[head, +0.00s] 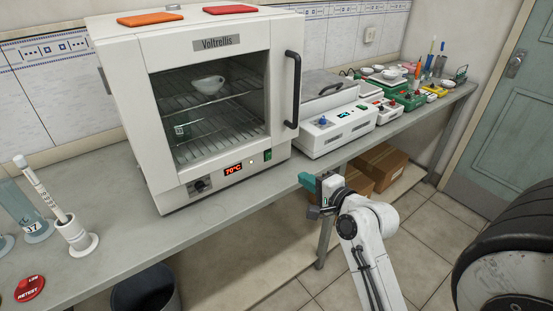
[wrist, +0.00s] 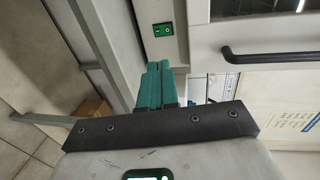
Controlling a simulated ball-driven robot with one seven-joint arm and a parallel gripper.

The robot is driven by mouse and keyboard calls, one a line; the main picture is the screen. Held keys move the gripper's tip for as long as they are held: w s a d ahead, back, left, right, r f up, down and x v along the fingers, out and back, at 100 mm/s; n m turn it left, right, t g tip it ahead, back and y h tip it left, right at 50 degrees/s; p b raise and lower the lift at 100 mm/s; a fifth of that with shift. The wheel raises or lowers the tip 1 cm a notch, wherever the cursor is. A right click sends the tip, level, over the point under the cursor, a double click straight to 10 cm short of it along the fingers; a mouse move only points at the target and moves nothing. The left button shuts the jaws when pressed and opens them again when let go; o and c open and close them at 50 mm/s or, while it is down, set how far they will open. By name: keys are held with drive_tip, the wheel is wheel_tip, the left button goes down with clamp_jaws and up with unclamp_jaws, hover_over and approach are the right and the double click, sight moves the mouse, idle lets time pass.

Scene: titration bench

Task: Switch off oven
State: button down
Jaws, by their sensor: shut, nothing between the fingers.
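The white oven (head: 125,75), labelled Voltrellis, stands on the bench with its glass door closed. Its display (head: 233,169) reads 70°C in lit red digits, with a small light beside it. A green rocker switch (head: 267,155) sits at the lower right of the front panel. The switch (wrist: 163,29) also shows in the wrist view, just beyond the fingertips. My gripper (head: 306,181) has teal fingers, is shut and empty, and is in front of the bench, right of the switch. In the wrist view the fingers (wrist: 158,68) point toward the panel, apart from the switch.
The dark door handle (head: 293,90) sticks out at the oven's right. A white water bath (head: 335,125) stands beside the oven. Boxes (head: 378,165) sit below. The floor before the bench is partly clear.

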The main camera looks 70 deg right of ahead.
sight(269, 154)
drive_tip(key=x, duration=0.4)
drive_tip(key=p+x, duration=0.1)
drive_tip(key=x, duration=0.4)
drive_tip(key=r+x, duration=0.1)
drive_tip(key=x, duration=0.3)
drive_tip(key=shift+w+d+p, duration=0.2)
drive_tip(key=shift+w+p, duration=0.1)
drive_tip(key=shift+w, duration=0.2)
drive_tip(key=shift+r, duration=0.1)
drive_tip(key=shift+w+d+r+p, duration=0.15)
drive_tip(key=shift+r+p, duration=0.2)
drive_tip(key=shift+p, duration=0.7)
drive_tip(key=shift+w+f+y, duration=0.1)
drive_tip(key=shift+f+y, duration=0.1)
drive_tip(key=shift+y, duration=0.1)
drive_tip(key=shift+f, duration=0.1)
drive_tip(key=shift+s+a, duration=0.25)
drive_tip(key=shift+s, duration=0.2)
drive_tip(key=v, duration=1)
drive_tip(key=shift+r+b, duration=0.2)
drive_tip(key=shift+b, duration=0.25)
drive_tip(key=shift+w+a, duration=0.1)
drive_tip(key=shift+w, duration=0.05)
